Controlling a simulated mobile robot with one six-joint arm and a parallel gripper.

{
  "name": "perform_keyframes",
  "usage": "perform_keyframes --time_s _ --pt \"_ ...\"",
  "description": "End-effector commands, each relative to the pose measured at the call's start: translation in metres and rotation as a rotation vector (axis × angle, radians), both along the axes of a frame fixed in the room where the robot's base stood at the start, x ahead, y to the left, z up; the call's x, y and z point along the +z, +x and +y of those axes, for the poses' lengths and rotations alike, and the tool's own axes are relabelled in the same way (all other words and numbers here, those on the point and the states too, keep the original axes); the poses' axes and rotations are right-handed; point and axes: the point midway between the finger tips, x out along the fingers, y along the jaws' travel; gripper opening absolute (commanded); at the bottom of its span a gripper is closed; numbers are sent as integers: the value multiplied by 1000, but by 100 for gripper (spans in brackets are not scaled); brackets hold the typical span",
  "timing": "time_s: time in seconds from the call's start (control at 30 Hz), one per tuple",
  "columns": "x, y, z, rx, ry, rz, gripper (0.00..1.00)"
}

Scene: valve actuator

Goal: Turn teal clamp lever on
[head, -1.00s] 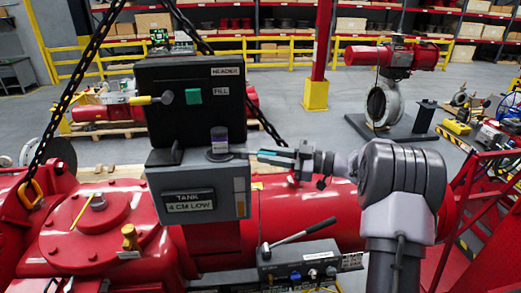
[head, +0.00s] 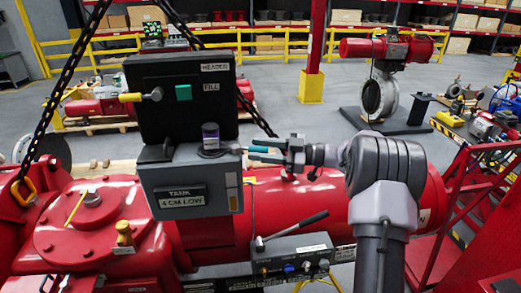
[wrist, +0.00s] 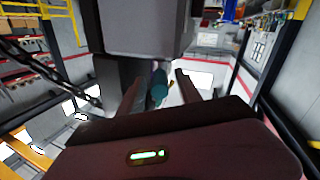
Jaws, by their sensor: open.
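In the wrist view the round teal end of the lever (wrist: 159,86) shows between the two open fingers (wrist: 158,92), nearer the left one. No finger clearly touches it. The lever's root at the box is partly hidden.
The black panel (head: 165,83) carries a green square button and a yellow-tipped handle. A dark cylinder (head: 210,137) stands on the grey box (head: 222,188). A black-gripped hand lever (head: 295,226) lies below my arm. A chain (head: 62,95) hangs at left.

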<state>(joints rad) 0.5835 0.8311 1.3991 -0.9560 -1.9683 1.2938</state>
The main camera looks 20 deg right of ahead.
Motion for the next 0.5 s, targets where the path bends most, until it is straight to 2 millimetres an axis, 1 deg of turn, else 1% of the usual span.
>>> perform_keyframes --time_s 0.17,0.27,0.37,0.5 --pt "-1 -1 -2 0 0 0 41" --pt "-2 -7 -13 -2 -1 -1 41" --pt "-3 -19 -34 -3 -1 -2 41" --pt "-3 -41 -71 -3 -2 -1 41"
